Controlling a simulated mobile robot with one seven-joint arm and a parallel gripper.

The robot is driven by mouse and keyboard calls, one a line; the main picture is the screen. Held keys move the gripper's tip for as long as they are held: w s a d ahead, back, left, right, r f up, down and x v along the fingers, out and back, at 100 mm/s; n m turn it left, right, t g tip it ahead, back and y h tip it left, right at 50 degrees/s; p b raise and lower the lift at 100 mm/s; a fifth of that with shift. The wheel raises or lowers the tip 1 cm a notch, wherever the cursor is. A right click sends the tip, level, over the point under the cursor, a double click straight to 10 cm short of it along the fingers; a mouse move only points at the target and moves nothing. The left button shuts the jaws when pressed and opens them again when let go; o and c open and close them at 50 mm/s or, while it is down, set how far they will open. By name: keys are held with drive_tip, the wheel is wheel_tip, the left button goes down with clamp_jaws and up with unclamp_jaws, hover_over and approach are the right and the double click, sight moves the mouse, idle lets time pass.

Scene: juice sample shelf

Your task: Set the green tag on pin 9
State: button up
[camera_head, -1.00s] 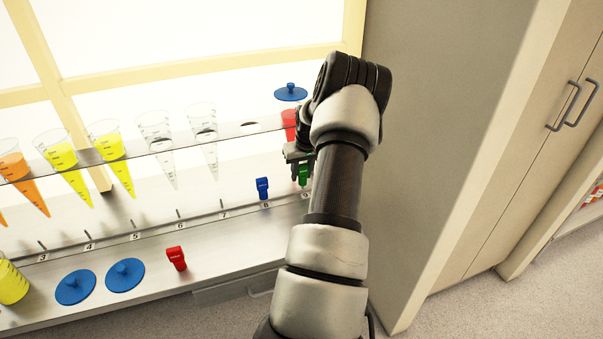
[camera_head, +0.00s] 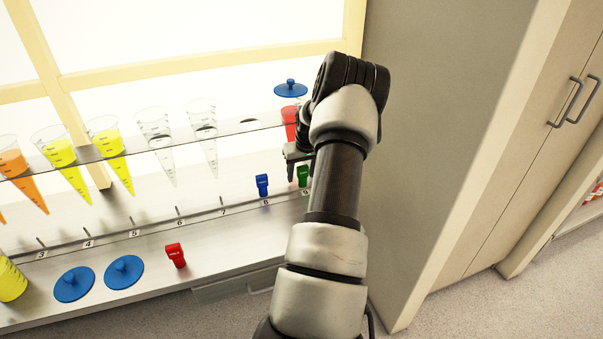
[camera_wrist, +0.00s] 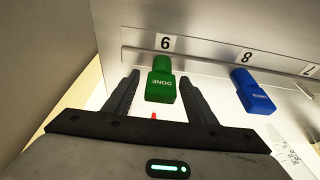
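The green tag (camera_head: 303,176) hangs at pin 9 on the rail, beside the wall at the right end of the row. In the wrist view the green tag (camera_wrist: 161,82), lettered DONE, sits directly by the 9 label (camera_wrist: 165,42). My gripper (camera_wrist: 158,80) is open, with one finger on each side of the tag and a visible gap to both. In the head view my gripper (camera_head: 296,165) is just above and left of the tag, partly hidden by my arm. The pin itself is hidden behind the tag.
A blue tag (camera_head: 262,185) hangs at pin 8. A red tag (camera_head: 175,255) and two blue lids (camera_head: 124,272) lie on the lower ledge. Cones, several with juice, stand in the clear upper shelf (camera_head: 250,126). A tall cabinet wall (camera_head: 430,150) is close at right.

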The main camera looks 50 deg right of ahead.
drive_tip(key=p+v, duration=0.2)
drive_tip(key=v, duration=1.5)
drive_tip(key=shift+s+r, duration=0.15)
